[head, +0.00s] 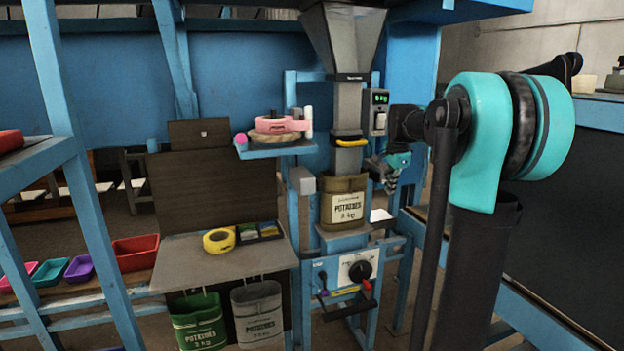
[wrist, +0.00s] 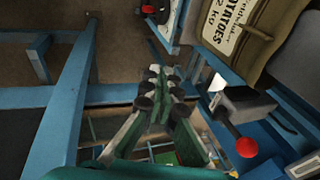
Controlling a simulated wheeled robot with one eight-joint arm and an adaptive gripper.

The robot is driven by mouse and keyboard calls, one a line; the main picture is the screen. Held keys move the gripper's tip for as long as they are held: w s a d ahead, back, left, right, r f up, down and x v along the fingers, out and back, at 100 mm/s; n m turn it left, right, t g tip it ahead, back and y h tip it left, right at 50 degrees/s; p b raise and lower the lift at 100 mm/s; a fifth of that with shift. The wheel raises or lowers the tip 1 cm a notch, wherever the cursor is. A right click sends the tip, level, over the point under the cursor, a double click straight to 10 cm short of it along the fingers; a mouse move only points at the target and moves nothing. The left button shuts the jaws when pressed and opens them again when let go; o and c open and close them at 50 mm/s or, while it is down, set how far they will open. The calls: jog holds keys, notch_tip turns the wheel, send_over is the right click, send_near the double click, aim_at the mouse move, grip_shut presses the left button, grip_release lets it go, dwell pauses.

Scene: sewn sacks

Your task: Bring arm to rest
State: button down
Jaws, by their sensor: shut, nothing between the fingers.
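My gripper (head: 390,180) is beside the filling spout, just right of the olive potato sack (head: 345,208) in the head view. In the wrist view my gripper (wrist: 162,80) points down past the machine's front, its fingers together with nothing between them. The sack hangs upright under the spout, and part of it shows at the top right of the wrist view (wrist: 225,35). My gripper looks apart from the sack. My arm extends from the right of the head view, its large turquoise joint near the camera.
A red-knobbed lever (wrist: 246,147) is close to the right of my gripper. A blue frame post (wrist: 75,90) stands to its left. A panel with a black dial (head: 360,271) is below the sack. Green (head: 198,322) and grey (head: 258,314) sacks hang under the table (head: 190,260).

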jog(key=s+a+f+n, duration=0.3)
jog(key=s+f+n, duration=0.4)
jog(key=s+f, duration=0.6)
jog(key=s+a+f+n, duration=0.3)
jog(key=s+f+n, duration=0.4)
jog(key=s+f, duration=0.5)
jog(key=s, duration=0.8)
jog(key=shift+s+a+f+n, duration=0.35)
jog(key=shift+s+n, duration=0.05)
